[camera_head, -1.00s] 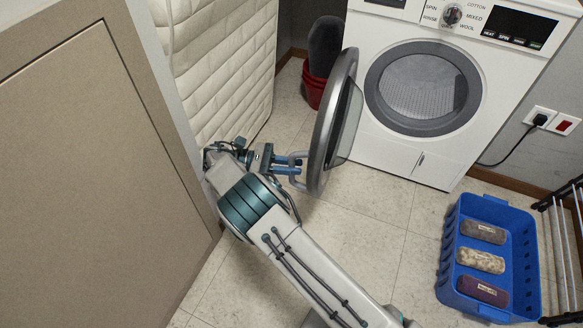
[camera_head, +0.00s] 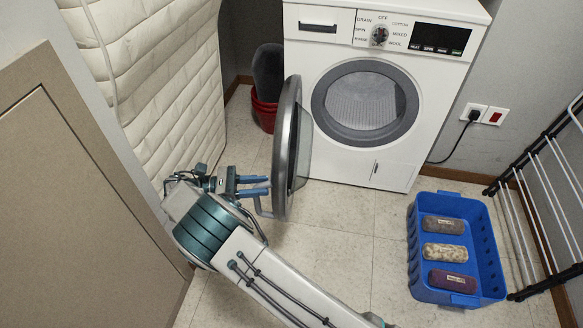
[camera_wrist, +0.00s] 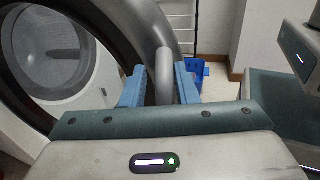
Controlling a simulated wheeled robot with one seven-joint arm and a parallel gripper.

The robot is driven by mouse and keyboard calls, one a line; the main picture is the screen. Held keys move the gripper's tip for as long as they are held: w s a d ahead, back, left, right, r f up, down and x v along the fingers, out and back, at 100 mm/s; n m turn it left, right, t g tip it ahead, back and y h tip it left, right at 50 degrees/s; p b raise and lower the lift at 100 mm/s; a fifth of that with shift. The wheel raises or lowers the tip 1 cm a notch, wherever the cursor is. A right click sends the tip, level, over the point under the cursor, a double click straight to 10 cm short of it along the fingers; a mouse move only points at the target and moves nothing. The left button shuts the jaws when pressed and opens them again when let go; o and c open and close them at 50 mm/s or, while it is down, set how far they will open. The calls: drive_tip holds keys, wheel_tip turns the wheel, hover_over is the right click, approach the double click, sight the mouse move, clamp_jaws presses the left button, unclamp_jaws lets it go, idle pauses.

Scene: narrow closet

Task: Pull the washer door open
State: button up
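The white washer (camera_head: 303,60) stands at the back with its round drum opening (camera_head: 365,100) uncovered. Its round grey-rimmed door (camera_head: 281,150) is swung wide open to the left, seen nearly edge-on. My gripper (camera_head: 258,185) is at the door's outer face, beside its grey handle (camera_head: 263,212). In the wrist view, the handle bar (camera_wrist: 163,72) stands between the two blue fingers of my gripper (camera_wrist: 160,82). The fingers are apart, with gaps showing on both sides of the bar. The drum opening also shows at the left there (camera_wrist: 55,50).
A quilted white panel (camera_head: 165,85) and a beige cabinet (camera_head: 75,210) are close on the left. A red bucket (camera_head: 263,112) is behind the door. A blue crate (camera_head: 412,245) and a drying rack (camera_head: 520,200) are at the right. Tiled floor between is clear.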

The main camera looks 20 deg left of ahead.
sight(289, 149)
drive_tip(key=w+d+r+p, duration=0.3)
drive_tip(key=d+r, duration=0.3)
drive_tip(key=d, duration=0.3)
drive_tip(key=shift+d+p, duration=0.2)
drive_tip(key=shift+p, duration=0.1)
drive_tip(key=shift+w, duration=0.15)
